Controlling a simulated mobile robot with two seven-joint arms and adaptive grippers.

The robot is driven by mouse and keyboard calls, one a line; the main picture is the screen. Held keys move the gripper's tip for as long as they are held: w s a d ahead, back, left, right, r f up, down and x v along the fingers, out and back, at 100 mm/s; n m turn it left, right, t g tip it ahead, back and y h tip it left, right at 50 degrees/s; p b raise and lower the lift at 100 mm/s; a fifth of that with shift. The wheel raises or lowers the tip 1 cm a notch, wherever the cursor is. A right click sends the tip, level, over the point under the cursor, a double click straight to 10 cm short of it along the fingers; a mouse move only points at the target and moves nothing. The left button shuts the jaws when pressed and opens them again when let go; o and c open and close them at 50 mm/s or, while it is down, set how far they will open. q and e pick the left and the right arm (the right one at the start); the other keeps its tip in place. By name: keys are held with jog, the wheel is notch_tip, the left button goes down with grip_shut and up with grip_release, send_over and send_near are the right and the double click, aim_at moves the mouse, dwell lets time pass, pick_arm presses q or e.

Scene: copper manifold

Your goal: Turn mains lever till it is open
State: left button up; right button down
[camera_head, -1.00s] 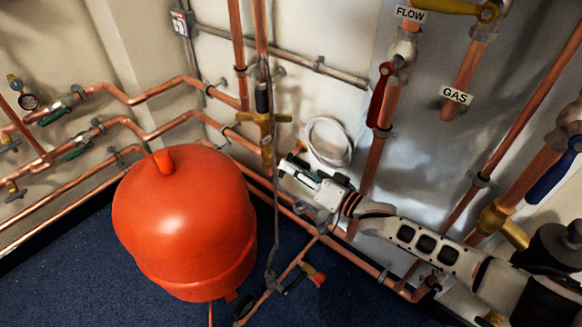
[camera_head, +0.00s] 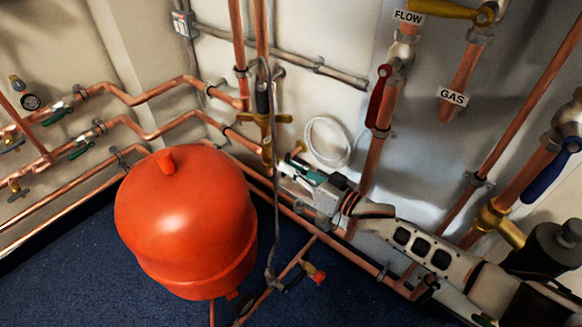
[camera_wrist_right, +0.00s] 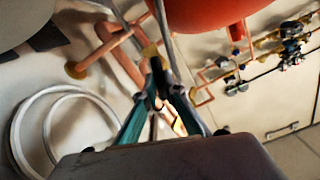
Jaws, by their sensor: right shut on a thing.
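My right gripper (camera_head: 287,165) reaches in from the right, low against the wall, just right of a brass valve (camera_head: 266,121) on a vertical copper pipe. In the right wrist view, the teal fingers of this gripper (camera_wrist_right: 160,105) close in around a narrow dark piece, which appears to be the mains lever (camera_wrist_right: 157,78). The fingertips and the held part are small and partly hidden, so the lever's exact angle cannot be told. My left gripper does not show.
A large orange tank (camera_head: 185,225) stands on the blue floor left of my right arm. A white coiled hose (camera_head: 328,142) hangs behind the gripper. A red lever (camera_head: 378,97) and a blue lever (camera_head: 550,172) sit on pipes to the right. A thin grey cable hangs near the gripper.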

jog(key=shift+f, duration=0.15)
jog(key=c, duration=2.1)
grip_release()
jog(key=shift+s, duration=0.1)
jog(key=shift+c, duration=0.2)
jog(key=v, duration=1.2)
